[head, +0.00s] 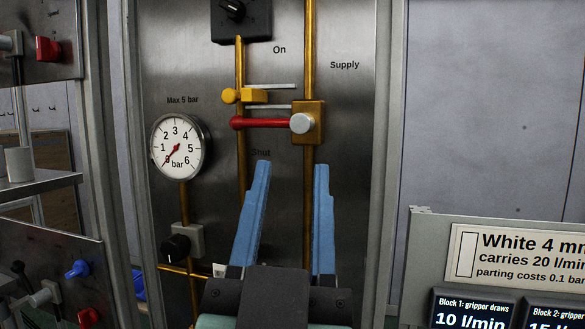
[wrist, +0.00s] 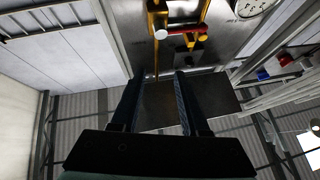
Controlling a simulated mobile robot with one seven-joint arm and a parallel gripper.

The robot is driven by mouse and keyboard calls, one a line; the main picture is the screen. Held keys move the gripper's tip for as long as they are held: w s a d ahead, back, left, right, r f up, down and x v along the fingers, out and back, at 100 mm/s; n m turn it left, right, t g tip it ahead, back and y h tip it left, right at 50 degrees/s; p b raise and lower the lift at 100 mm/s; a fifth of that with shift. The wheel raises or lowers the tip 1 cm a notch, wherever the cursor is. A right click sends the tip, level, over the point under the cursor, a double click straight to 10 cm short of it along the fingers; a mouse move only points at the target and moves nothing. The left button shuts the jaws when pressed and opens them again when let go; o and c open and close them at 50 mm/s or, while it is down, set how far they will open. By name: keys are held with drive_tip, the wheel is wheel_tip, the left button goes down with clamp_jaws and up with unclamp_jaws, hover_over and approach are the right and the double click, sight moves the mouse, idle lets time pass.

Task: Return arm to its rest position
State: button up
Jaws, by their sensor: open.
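My gripper (head: 291,180) is open and empty, its two blue fingers pointing up in front of the steel supply panel (head: 350,160). In the wrist view my gripper (wrist: 157,77) also shows with its fingers apart and nothing between them. Above the fingertips, a red valve handle (head: 265,123) lies level, reaching left from its brass valve body (head: 317,122). The red handle also shows in the wrist view (wrist: 187,28). The fingertips look apart from the handle in the picture. The word "Shut" on the panel is partly near the left fingertip.
A round gauge (head: 178,147) on the left reads near 0 bar. A black knob box (head: 240,18) sits at the top and another knob (head: 178,248) lower left. A shelf with a grey cup (head: 19,162) is at far left. A sign (head: 520,255) and displays stand right.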

drive_tip(key=shift+s+d+r, duration=0.1)
drive_tip(key=shift+s+r, duration=0.25)
drive_tip(key=shift+r, duration=0.45)
